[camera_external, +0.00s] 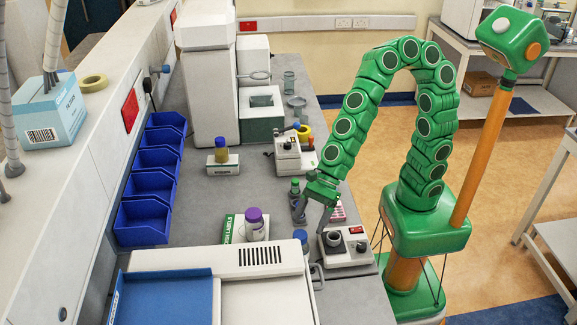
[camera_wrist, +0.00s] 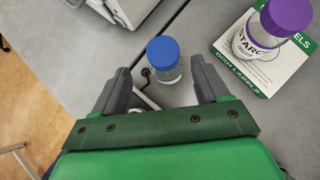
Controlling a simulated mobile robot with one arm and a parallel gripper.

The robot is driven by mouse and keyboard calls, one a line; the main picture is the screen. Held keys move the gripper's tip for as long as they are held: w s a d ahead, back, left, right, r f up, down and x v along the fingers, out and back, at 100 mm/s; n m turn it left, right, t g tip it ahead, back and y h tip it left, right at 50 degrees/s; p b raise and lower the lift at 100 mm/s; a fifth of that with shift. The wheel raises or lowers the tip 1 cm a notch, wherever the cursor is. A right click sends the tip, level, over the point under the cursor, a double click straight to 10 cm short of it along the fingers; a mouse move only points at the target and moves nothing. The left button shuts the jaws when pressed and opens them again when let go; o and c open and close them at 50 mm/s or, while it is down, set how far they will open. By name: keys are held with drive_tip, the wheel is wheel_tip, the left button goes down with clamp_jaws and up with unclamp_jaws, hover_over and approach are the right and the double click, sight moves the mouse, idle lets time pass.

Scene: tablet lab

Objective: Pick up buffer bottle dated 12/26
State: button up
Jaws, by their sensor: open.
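No label reading buffer 12/26 can be made out. In the wrist view a clear bottle with a blue cap (camera_wrist: 164,60) stands on the grey bench, ahead of and between my spread fingers. Its label is not readable. My gripper (camera_external: 313,219) is open and empty, pointing down above the bench; its dark fingers also show in the wrist view (camera_wrist: 158,76). A blue cap (camera_external: 300,235) shows behind the white machine in the external view.
A small white device with a dark knob (camera_external: 345,247) is close on the right. A white machine (camera_external: 220,262) fills the near bench. Blue bins (camera_external: 142,222) line the left wall.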

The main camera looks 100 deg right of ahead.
sight(302, 232)
drive_tip(key=shift+x, duration=1.25)
drive_tip(key=shift+w+x, duration=0.3)
drive_tip(key=shift+x, duration=2.15)
drive_tip(key=shift+w+r, duration=0.1)
drive_tip(key=c, duration=1.3)
drive_tip(key=shift+r, duration=0.15)
